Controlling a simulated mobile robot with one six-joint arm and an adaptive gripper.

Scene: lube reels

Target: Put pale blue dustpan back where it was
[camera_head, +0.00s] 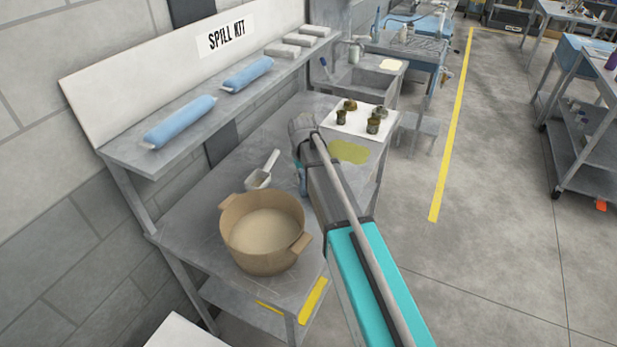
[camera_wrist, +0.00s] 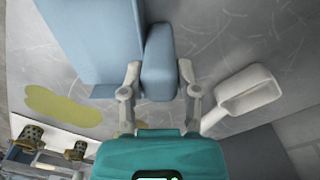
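The pale blue dustpan fills the upper left of the wrist view (camera_wrist: 90,45), with its thick handle part (camera_wrist: 160,62) in the middle. My gripper (camera_wrist: 160,78) has one finger on each side of this part, both seeming to touch it. In the head view my gripper (camera_head: 302,150) is over the right part of the steel bench (camera_head: 200,200). My arm hides nearly all of the dustpan there; only a small bluish bit (camera_head: 301,172) shows under the gripper. I cannot tell whether the dustpan touches the bench.
A white scoop (camera_head: 262,172) and a tan two-handled tub (camera_head: 265,262) stand left of my gripper. An olive puddle (camera_head: 350,151) and a white board (camera_head: 350,128) with several brass fittings lie to its right. The spill-kit shelf (camera_head: 170,150) above holds blue rolls (camera_head: 180,121) and grey packs.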

